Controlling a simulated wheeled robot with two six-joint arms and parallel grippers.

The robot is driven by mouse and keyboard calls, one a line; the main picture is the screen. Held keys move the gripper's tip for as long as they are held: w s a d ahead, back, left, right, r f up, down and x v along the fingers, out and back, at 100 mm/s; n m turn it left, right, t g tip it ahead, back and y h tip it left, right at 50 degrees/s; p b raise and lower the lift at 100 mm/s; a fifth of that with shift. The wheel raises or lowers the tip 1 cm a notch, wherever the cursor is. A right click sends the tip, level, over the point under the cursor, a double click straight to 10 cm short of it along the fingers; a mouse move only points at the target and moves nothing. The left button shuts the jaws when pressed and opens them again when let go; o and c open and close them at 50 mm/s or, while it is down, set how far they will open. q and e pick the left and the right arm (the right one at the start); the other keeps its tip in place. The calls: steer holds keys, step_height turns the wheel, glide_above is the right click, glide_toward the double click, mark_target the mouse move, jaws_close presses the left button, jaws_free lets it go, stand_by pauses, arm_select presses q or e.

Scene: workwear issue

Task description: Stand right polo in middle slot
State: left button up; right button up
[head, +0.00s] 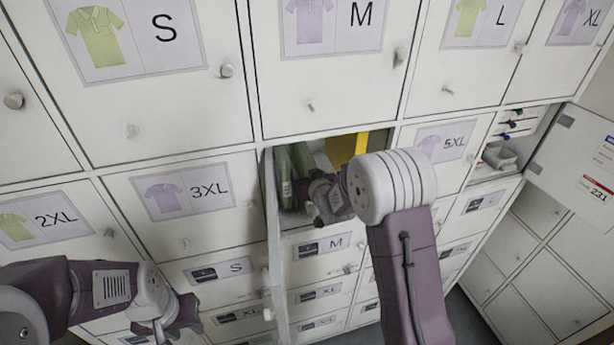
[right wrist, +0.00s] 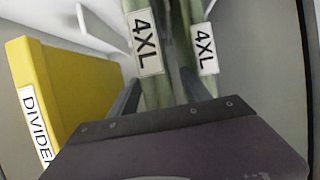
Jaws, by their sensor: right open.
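Two green folded polos with 4XL labels stand close together, slightly tilted, in an open locker. In the head view one polo (head: 284,172) is by the left wall and the other (head: 303,160) is beside it. The right wrist view shows one polo (right wrist: 148,45) in the centre and another (right wrist: 203,50) to its right. My right gripper (head: 325,203) reaches into the locker. Its open fingers (right wrist: 160,93) are close to the polos; whether they straddle one I cannot tell. My left gripper (head: 182,314) is low at left, away from the locker; its jaw opening is unclear.
A yellow divider (right wrist: 65,85) stands in the locker, across from the polos; it also shows in the head view (head: 342,148). A white rail (right wrist: 101,27) lies between. The opened locker door (head: 272,230) hangs left of my right gripper. Closed lockers with knobs surround it.

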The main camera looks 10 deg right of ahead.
steer(key=b+v, duration=0.3)
steer(key=v, duration=0.6)
